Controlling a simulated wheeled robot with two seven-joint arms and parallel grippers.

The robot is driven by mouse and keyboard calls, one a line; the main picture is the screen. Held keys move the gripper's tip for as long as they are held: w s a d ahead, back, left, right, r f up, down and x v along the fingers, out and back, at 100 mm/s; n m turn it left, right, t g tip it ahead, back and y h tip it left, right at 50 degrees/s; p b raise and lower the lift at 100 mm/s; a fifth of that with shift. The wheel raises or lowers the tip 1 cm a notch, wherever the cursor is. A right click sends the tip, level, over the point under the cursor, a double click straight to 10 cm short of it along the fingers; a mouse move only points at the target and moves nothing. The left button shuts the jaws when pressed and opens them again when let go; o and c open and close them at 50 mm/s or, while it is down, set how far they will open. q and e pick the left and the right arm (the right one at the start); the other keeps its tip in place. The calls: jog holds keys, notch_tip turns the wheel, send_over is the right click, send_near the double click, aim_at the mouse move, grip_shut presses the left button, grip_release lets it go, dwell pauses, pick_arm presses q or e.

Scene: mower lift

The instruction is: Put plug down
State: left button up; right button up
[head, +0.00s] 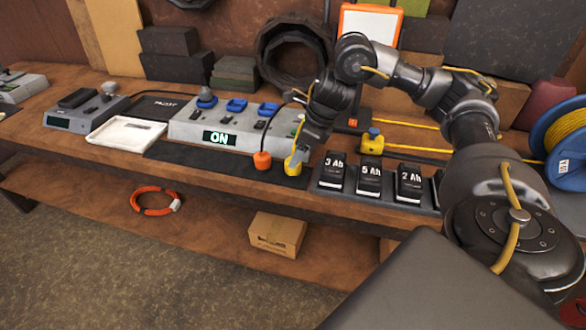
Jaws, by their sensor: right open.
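A yellow plug (291,168) stands on the dark mat (215,163) near the front edge of the workbench. My right gripper (298,152) is open, low over the mat right at the yellow plug; its fingers hide part of the plug, and I cannot tell whether they touch it. An orange plug (262,160) with a dark cable stands just left of it, apart from the gripper. My left gripper is out of view.
A grey power strip (188,133) with an "ON" display lies behind the mat. Several black batteries (368,178) stand in a row to the right. A yellow connector (372,145) is behind them. A white tray (126,133) lies left. A cable spool (566,150) stands far right.

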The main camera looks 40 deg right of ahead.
aim_at(292, 174)
jog(key=b+x, duration=0.1)
jog(key=x, duration=0.4)
jog(key=shift+d+f, duration=0.1)
jog(key=shift+c, duration=0.4)
jog(key=c, duration=1)
